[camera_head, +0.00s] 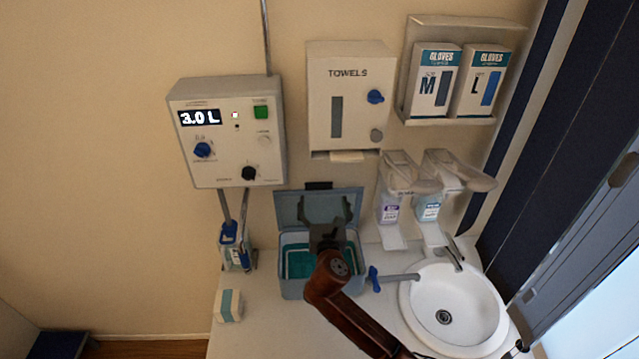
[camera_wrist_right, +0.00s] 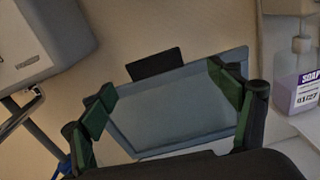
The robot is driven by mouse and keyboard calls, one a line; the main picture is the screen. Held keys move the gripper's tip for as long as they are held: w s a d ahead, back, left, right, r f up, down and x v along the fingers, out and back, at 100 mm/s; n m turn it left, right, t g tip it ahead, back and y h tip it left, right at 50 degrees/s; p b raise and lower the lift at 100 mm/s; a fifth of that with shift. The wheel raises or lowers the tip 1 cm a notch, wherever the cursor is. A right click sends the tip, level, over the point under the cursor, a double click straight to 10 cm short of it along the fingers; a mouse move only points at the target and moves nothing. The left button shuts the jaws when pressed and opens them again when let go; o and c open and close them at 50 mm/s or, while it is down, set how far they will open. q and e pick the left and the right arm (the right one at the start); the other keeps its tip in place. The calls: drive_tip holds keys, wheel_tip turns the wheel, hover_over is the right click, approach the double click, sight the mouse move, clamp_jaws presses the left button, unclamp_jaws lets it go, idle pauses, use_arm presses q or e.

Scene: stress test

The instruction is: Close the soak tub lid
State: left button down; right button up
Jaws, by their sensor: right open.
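The soak tub (camera_head: 293,283) is a blue-grey box on the counter with a teal insert inside. Its lid (camera_head: 289,210) stands raised at the back, near the wall, so the tub is open. A dark tab shows on the lid's top edge. My right gripper (camera_head: 325,215) is over the tub, in front of the raised lid, and hides part of both. In the right wrist view the lid (camera_wrist_right: 175,108) appears between my two spread green-padded fingers (camera_wrist_right: 165,100). The gripper is open and empty; I cannot tell if it touches the lid. My left gripper is not in view.
A sink (camera_head: 425,300) with a tap is right of the tub, with a blue-handled lever (camera_head: 374,279) between them. Soap dispensers (camera_head: 392,205) hang behind. A dosing unit (camera_head: 228,135) and towel box (camera_head: 348,95) are on the wall. A small box (camera_head: 229,305) stands front left.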

sight(319, 183)
drive_tip(key=shift+n, duration=0.5)
drive_tip(key=w, duration=0.4)
drive_tip(key=w+a+r, duration=0.1)
drive_tip(key=w, duration=0.1)
drive_tip(key=shift+w, duration=1.1)
drive_tip(key=shift+c, duration=0.3)
